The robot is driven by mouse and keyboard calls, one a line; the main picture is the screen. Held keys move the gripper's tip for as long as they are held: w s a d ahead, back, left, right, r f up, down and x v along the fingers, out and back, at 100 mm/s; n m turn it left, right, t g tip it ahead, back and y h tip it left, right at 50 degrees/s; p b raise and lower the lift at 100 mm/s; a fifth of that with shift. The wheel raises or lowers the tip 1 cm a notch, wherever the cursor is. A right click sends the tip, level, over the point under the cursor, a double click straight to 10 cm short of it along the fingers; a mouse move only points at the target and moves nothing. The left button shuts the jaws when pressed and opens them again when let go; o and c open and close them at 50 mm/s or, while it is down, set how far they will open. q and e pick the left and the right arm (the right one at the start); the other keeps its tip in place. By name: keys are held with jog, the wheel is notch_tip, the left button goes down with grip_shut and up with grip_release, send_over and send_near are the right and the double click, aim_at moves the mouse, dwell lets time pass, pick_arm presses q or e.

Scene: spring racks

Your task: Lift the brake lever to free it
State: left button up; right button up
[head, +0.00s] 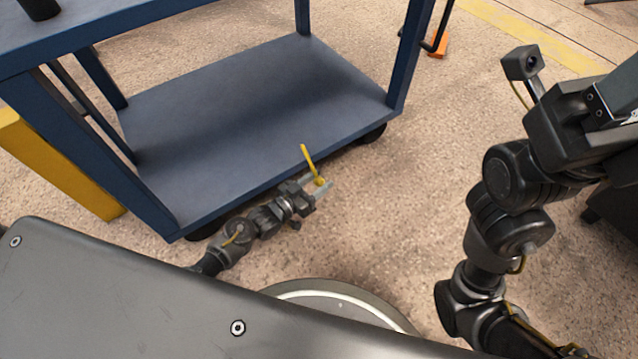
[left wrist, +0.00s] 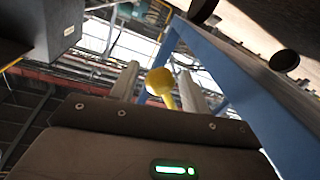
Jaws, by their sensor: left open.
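The brake lever (head: 309,163) is a thin yellow bar beside the near right lower edge of the blue cart. My left gripper (head: 319,186) is at the lever's lower end, low over the floor, with its jaws open. In the left wrist view the rounded yellow end of the lever (left wrist: 160,84) shows between the two pale fingers (left wrist: 158,86), with room on either side. Whether a finger touches it cannot be told. My right arm stands at the right of the head view; its fingers are outside the picture.
The blue cart's lower shelf (head: 240,105) is bare. Black casters (head: 371,134) stand under its near edge.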

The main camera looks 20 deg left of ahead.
pick_arm(q)
jog(key=shift+w+d, duration=0.15)
jog(key=shift+w, duration=0.05)
grip_shut()
dwell(0.3)
